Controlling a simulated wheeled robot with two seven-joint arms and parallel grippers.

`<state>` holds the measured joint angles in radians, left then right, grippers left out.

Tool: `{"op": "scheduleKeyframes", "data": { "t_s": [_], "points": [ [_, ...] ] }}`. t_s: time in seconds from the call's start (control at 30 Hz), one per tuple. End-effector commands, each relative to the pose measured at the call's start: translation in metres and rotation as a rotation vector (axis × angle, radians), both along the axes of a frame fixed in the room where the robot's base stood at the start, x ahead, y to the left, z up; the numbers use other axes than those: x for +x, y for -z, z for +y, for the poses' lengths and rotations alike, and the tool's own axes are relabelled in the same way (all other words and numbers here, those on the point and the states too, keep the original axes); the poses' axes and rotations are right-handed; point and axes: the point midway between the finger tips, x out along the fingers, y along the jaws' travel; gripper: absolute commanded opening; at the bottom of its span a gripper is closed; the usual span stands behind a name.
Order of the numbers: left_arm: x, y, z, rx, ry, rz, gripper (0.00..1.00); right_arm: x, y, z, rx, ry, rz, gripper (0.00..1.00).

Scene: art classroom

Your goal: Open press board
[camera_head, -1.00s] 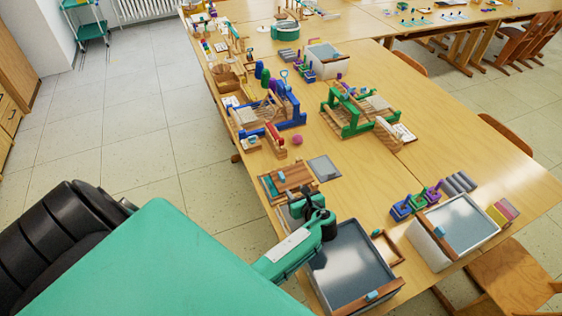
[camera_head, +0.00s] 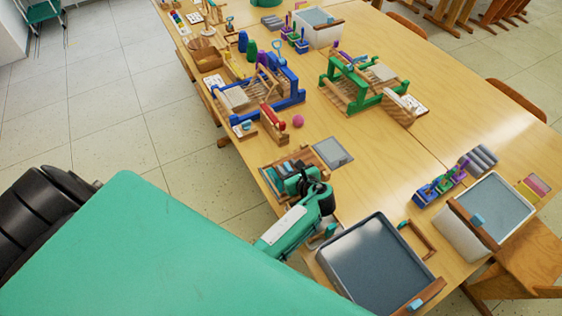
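A small wooden slatted board with teal parts (camera_head: 269,176), which seems to be the press board, lies at the near left edge of the table. My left gripper (camera_head: 303,184) is right at its near side and hides part of it. The gripper is dark and seen from behind, so its finger opening and any contact with the board cannot be made out. My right gripper is not in view.
A grey-filled tub (camera_head: 372,262) stands just right of my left gripper, with a wooden frame (camera_head: 417,240) beside it. A flat grey plate (camera_head: 333,153) lies behind the board. Blue (camera_head: 290,100) and green (camera_head: 340,97) looms stand farther back. A second tub (camera_head: 463,238) is at right.

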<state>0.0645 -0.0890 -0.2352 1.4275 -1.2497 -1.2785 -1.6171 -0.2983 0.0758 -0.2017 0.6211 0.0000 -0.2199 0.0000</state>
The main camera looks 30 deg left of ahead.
Motion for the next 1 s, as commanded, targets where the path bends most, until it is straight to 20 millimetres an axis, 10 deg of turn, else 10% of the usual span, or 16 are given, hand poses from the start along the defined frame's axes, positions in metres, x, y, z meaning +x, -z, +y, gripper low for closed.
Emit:
{"op": "scheduleKeyframes", "data": {
  "t_s": [0.4,0.6,1.0],
  "points": [
    [-0.0008,0.0016,-0.0023,-0.001,0.0,0.001,0.34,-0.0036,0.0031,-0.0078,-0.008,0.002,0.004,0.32],
    [-0.0007,0.0016,-0.0023,-0.001,0.0,0.001,0.0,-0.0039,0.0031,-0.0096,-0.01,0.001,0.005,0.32],
    [0.0063,-0.0049,0.0027,0.017,-0.001,0.028,0.0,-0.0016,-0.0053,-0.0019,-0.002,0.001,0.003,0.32]
  ]
}}
